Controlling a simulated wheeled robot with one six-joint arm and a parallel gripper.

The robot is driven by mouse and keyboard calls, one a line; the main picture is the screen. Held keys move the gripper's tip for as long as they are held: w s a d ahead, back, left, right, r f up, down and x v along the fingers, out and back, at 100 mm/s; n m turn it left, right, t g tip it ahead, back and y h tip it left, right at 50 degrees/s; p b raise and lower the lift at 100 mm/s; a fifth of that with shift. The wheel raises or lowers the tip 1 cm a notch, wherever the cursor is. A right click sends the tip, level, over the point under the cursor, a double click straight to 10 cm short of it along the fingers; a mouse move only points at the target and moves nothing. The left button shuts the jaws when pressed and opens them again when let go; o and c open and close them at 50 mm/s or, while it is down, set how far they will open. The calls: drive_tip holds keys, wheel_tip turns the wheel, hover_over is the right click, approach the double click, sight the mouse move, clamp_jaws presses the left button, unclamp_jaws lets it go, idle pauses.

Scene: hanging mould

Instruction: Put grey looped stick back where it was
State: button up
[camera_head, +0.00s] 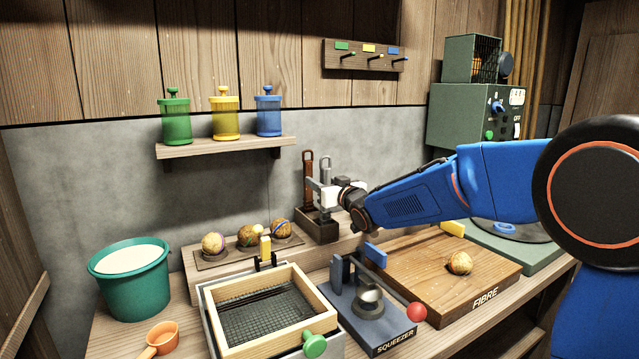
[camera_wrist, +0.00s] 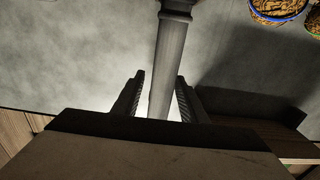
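A grey stick (camera_wrist: 168,65) with a collar near its top stands between the fingers of my gripper (camera_wrist: 160,88) in the wrist view. A gap shows between the stick and the left finger; the right finger is very close to it. In the head view my gripper (camera_head: 319,190) is just above a dark brown holder box (camera_head: 318,224).
Fibre balls (camera_head: 247,236) sit on a wooden step left of the box. A squeezer (camera_head: 370,303), a framed mesh (camera_head: 268,312) and a fibre board (camera_head: 440,270) stand in front. A shelf (camera_head: 226,147) with three jars is above left. A teal bucket (camera_head: 130,285) is far left.

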drive_tip(key=s+d+f+m+g+h, duration=0.1)
drive_tip(key=s+d+f+m+h, duration=0.2)
drive_tip(key=s+d, duration=1)
drive_tip(key=s+d+f+m+g+h, duration=0.15)
drive_tip(key=s+d+f+h, duration=0.3)
drive_tip(key=s+d, duration=0.8)
drive_tip(key=s+d+f+g, duration=0.2)
drive_tip(key=s+d+f, duration=0.1)
drive_tip(key=s, duration=0.6)
drive_tip(key=s+d+f+m+g+h, duration=0.1)
drive_tip(key=s+d+f+g, duration=0.2)
drive_tip(key=s, duration=0.6)
drive_tip(key=s+d+f+m+g+h, duration=0.1)
drive_tip(key=s+d+f+g, duration=0.1)
drive_tip(key=s+d+f, duration=0.3)
drive_tip(key=s+f, duration=0.1)
drive_tip(key=s, duration=0.3)
drive_tip(key=shift+s+d+g, duration=0.2)
drive_tip(key=shift+g, duration=0.15)
drive_tip(key=shift+o, duration=0.2)
drive_tip(key=shift+h, duration=0.25)
